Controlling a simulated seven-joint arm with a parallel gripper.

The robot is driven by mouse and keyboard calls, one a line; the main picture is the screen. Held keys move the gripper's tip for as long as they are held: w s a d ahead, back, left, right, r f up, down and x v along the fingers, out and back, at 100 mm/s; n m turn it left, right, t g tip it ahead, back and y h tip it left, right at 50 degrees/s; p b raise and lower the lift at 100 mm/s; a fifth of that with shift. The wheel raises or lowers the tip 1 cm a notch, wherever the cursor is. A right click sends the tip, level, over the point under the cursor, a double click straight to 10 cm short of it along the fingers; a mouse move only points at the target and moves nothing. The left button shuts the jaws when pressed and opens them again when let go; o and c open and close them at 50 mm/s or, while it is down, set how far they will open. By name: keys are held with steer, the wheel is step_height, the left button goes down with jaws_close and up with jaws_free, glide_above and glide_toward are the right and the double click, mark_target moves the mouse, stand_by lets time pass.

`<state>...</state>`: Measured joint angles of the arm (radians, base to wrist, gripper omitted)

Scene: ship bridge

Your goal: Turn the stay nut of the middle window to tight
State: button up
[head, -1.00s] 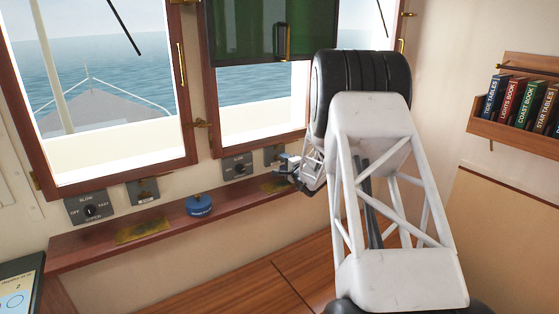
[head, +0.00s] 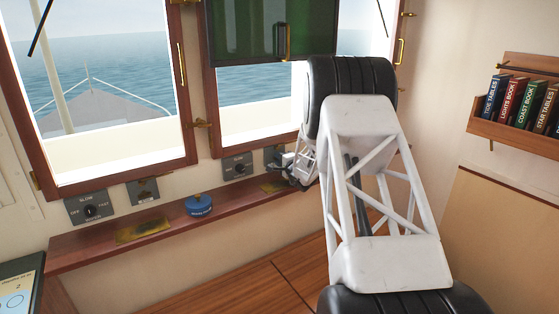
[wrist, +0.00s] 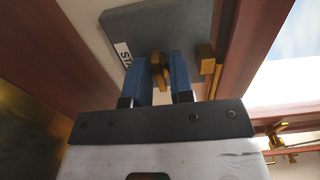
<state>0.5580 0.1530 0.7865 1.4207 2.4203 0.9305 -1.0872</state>
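The middle window (head: 258,122) is at the upper centre of the head view. Below its right part is a small grey plate (head: 271,153), partly hidden by my gripper (head: 286,160). In the wrist view the grey plate (wrist: 190,30) carries a label, of which only "STA" reads. The brass stay nut (wrist: 160,68) sits on this plate, between the two blue fingers of my gripper (wrist: 165,72).
A brass piece (wrist: 205,60) stands close right of the fingers, near the wooden window frame (wrist: 248,45). A wooden ledge (head: 105,243) runs below, with a blue round object (head: 199,205). A wiper switch (head: 90,210) and book shelf (head: 510,130) are farther off.

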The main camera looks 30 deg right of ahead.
jaws_close()
steer(key=shift+m, duration=0.3)
steer(key=m, duration=0.7)
steer(key=shift+m, duration=0.4)
steer(key=m, duration=0.4)
steer(key=shift+m, duration=0.3)
steer(key=m, duration=0.4)
steer(key=shift+m, duration=0.3)
